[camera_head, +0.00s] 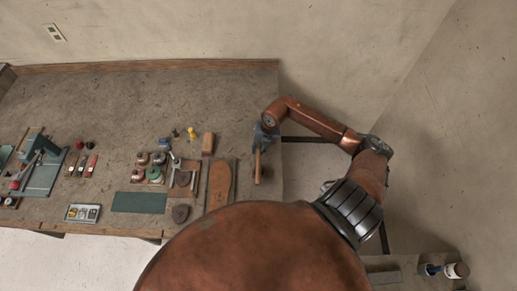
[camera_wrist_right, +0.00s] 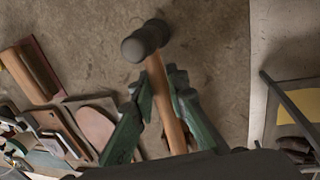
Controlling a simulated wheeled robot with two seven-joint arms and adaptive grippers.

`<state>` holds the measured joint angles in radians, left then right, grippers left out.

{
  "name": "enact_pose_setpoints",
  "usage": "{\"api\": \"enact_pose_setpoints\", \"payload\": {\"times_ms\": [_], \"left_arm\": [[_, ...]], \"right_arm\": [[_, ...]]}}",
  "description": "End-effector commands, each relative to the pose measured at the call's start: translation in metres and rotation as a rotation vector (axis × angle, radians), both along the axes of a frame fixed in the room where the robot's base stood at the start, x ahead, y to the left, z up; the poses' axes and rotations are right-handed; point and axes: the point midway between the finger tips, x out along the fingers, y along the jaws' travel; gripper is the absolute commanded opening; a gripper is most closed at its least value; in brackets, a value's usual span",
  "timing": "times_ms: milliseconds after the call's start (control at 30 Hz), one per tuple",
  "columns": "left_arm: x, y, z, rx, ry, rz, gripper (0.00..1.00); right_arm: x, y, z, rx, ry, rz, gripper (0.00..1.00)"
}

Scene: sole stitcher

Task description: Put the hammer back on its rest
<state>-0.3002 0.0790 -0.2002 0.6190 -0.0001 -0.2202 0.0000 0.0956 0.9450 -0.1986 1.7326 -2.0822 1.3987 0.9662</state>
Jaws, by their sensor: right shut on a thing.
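The hammer is in my right gripper (camera_head: 263,137), at the right end of the workbench. In the head view its wooden handle (camera_head: 257,166) shows below the jaws. In the right wrist view the hammer has a dark double-faced head (camera_wrist_right: 145,42) and a pale wooden handle (camera_wrist_right: 168,112). The green fingers of my right gripper (camera_wrist_right: 160,92) are shut around the handle, below the head. The head is clear of the fingers, over the bench top. I cannot pick out the hammer's rest for sure. My left gripper is not in view.
The bench (camera_head: 110,95) has bare room at the back. A tan sole (camera_head: 220,184) and a brown block (camera_head: 208,143) lie left of my gripper. Further left are several round tins (camera_head: 154,174), a green mat (camera_head: 139,203) and a teal machine (camera_head: 41,170). The bench's right edge is close.

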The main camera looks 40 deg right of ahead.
Motion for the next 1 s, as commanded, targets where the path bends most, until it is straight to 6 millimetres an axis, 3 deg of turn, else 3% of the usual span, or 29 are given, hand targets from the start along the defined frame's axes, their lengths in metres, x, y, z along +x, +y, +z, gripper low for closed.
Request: {"api": "enact_pose_setpoints", "payload": {"times_ms": [133, 167, 400, 767, 1000], "left_arm": [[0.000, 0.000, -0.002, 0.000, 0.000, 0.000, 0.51], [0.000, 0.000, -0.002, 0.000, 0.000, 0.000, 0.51], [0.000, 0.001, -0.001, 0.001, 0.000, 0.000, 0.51], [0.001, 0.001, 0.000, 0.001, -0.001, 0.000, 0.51], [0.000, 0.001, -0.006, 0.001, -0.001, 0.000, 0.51]], "right_arm": [[0.000, 0.000, -0.003, 0.000, 0.000, 0.000, 0.00], [0.000, 0.000, -0.003, -0.001, 0.001, 0.000, 0.15], [0.000, 0.000, -0.002, 0.000, 0.000, 0.000, 0.31], [0.000, -0.001, 0.004, -0.001, -0.001, 0.000, 0.31], [-0.005, -0.008, 0.042, -0.004, -0.003, 0.001, 0.31]]}}
